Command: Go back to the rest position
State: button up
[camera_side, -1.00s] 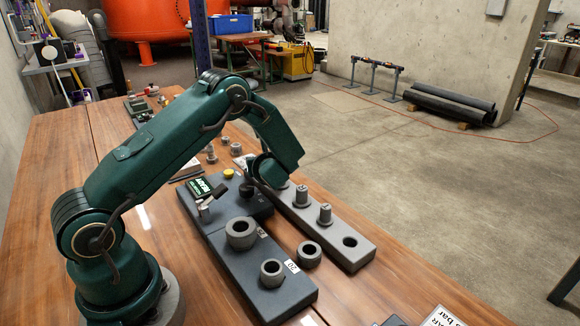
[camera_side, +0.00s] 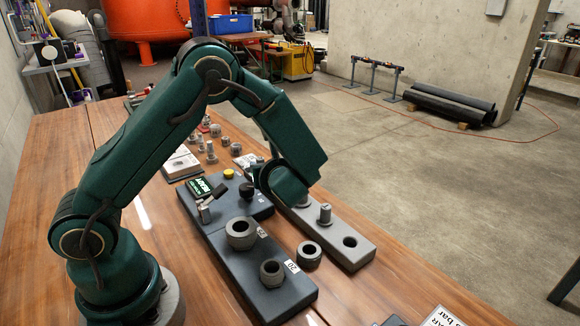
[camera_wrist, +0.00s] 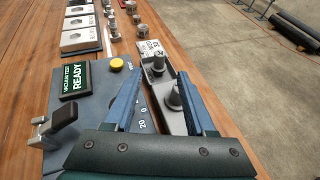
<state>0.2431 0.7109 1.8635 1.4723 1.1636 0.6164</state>
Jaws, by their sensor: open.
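My gripper (camera_wrist: 159,77) is open in the wrist view, with its two blue fingers apart and nothing held between them. It hangs above the grey rack (camera_side: 352,262) and the edge of the dark test station. A grey plug (camera_wrist: 173,96) on the rack shows between the fingers, lower down and apart from them. In the side view my wrist hides most of the gripper and the far part of the rack. One plug (camera_side: 325,214) and an empty hole (camera_side: 350,241) show at the rack's near end.
The dark station (camera_side: 225,275) holds two grey sockets, a yellow button (camera_wrist: 117,64), a green READY display (camera_wrist: 75,79) and a lever (camera_wrist: 54,122). A loose grey ring (camera_side: 309,254) lies between station and rack. Small fittings stand farther back. Wood at the front left is clear.

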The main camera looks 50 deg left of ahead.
jog(key=shift+a, duration=0.1)
jog(key=s+r+n+g+h, duration=0.2)
jog(key=s+r+n+h, duration=0.1)
jog(key=s+r+n, duration=0.6)
jog(key=s+d+n+t+h, duration=0.1)
jog(key=s+d+n+h, duration=0.2)
jog(key=d+n, duration=0.3)
jog(key=s+d+f+n+t+h, duration=0.1)
jog(key=s+d+n+h, duration=0.3)
jog(key=d, duration=0.5)
jog(key=n+h, duration=0.2)
jog(key=shift+s+d+f+n+t, duration=0.15)
jog(key=shift+s+n+t, duration=0.15)
